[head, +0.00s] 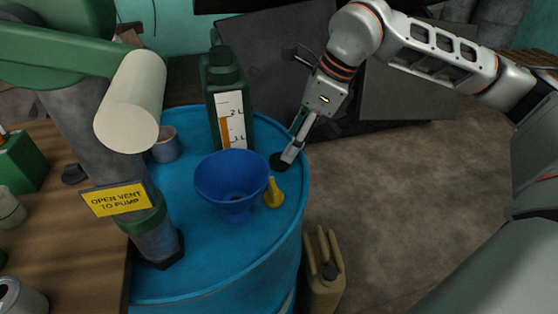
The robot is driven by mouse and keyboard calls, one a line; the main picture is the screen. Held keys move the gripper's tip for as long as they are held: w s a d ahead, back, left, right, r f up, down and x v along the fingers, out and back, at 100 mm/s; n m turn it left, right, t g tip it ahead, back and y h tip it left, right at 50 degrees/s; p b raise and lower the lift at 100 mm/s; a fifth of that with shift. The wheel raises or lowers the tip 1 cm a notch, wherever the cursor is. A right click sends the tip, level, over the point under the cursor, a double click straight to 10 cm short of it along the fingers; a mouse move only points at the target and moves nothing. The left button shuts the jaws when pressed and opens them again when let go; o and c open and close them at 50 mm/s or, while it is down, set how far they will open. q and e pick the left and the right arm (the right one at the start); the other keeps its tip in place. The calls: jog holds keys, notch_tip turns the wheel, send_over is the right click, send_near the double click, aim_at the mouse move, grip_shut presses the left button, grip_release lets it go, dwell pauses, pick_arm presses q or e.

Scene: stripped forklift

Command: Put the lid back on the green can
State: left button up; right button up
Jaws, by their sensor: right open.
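The dark green can (226,85), with a white level strip, stands upright on the blue drum (180,270) at the back. Whether its mouth is open I cannot tell. A small round black piece, which looks like the lid (279,162), is on the drum top near its right edge, right of the can. My right gripper (292,151) is open and points down at the black piece, its fingertips just beside or over it. Whether they touch I cannot tell. My left gripper is not in view.
A blue funnel (232,182) and a yellow spout (273,193) stand in front of the lid. A grey cup (166,145) and a pump pipe with a yellow sign (117,199) are at left. A tan jerrycan (323,275) stands on the floor, which is open at right.

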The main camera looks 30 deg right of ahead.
aim_at(279, 158)
jog(key=b+x, duration=0.1)
jog(key=x, duration=0.3)
jog(key=shift+a+f, duration=0.2)
jog(key=shift+f, duration=0.15)
jog(key=shift+w+a+f, duration=0.1)
jog(key=shift+w+f, duration=0.05)
jog(key=shift+f, duration=0.15)
jog(key=shift+r, duration=0.1)
jog(key=c, duration=0.8)
jog(key=shift+c, duration=0.2)
jog(key=shift+r, duration=0.5)
pick_arm(q)
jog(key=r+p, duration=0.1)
jog(key=p, duration=0.1)
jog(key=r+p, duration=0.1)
jog(key=p, duration=0.1)
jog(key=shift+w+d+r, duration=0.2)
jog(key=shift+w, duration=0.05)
pick_arm(e)
notch_tip(279, 158, up, 19)
